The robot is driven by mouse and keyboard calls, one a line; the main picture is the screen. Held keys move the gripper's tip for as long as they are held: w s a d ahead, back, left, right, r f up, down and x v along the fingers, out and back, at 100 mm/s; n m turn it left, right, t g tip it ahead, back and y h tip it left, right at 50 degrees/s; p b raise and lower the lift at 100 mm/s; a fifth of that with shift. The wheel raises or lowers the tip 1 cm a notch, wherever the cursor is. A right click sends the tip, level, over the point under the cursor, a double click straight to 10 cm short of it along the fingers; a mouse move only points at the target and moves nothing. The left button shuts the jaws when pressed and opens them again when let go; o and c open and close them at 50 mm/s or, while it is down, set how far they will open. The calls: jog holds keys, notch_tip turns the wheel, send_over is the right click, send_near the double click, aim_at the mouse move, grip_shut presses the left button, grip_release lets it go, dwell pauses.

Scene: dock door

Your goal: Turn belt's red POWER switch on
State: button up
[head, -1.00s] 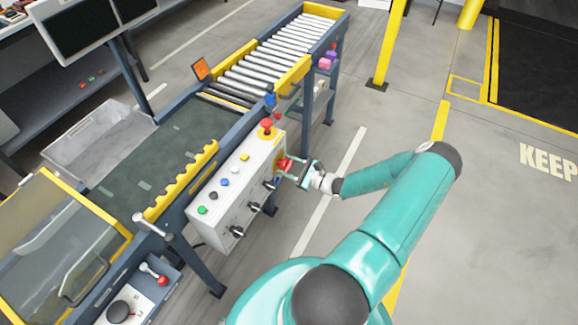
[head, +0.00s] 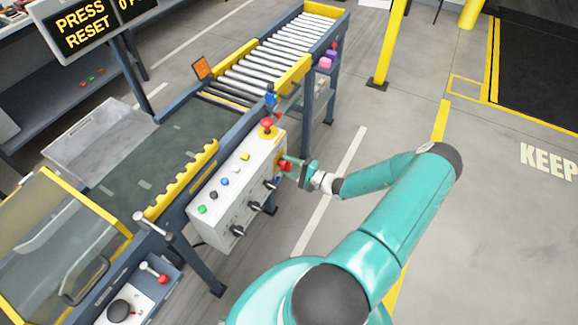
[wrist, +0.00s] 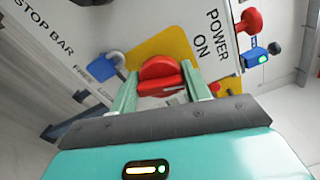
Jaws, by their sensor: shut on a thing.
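The red POWER switch (head: 283,164) is on the side face of the white control box (head: 238,190). In the wrist view the red switch knob (wrist: 160,70) stands on a yellow plate (wrist: 165,45), beside the words POWER and ON. My gripper (head: 290,165) reaches it from the right in the head view. In the wrist view its two green fingers are on either side of the knob, shut on it. The fingers hide part of the knob in the head view. The display (head: 85,30) is lit and reads PRESS RESET.
A red mushroom button (head: 267,125) and several coloured buttons (head: 224,182) are on top of the box. Black knobs (head: 254,207) line its side. A blue padlock (wrist: 108,65) hangs near the plate. The floor to the right is open.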

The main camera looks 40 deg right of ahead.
jog(key=shift+n, duration=1.6)
jog(key=o, duration=1)
jog(key=shift+c, duration=0.2)
jog(key=v, duration=1.4)
jog(key=shift+a, duration=0.1)
